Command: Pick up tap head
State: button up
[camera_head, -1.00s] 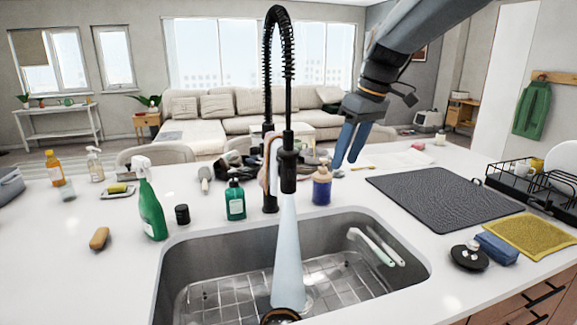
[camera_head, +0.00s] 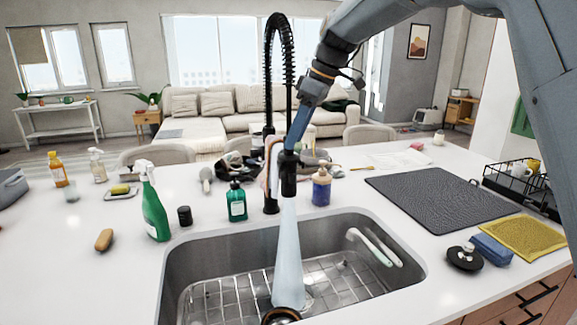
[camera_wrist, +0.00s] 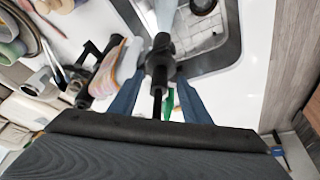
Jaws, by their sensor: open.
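The black tap head (camera_head: 289,174) hangs upright from the spring-coil tap, and a pale stream of water (camera_head: 288,245) runs from it into the sink. In the wrist view the tap head (camera_wrist: 159,62) appears between the two blue fingers, with a visible gap on each side. My gripper (camera_head: 293,143) is at the top of the tap head, reaching in from the upper right. It also shows in the wrist view (camera_wrist: 159,78), open, with its fingers apart on either side. Whether either finger touches the tap head cannot be told.
The steel sink (camera_head: 180,275) lies below. A cloth (camera_head: 272,165) hangs on the tap just left of the tap head. A green soap bottle (camera_head: 236,202) and a blue pump bottle (camera_head: 321,187) stand nearby. A dark drying mat (camera_head: 440,200) lies to the right.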

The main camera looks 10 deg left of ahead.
jog(key=shift+x, duration=1.1)
grip_shut()
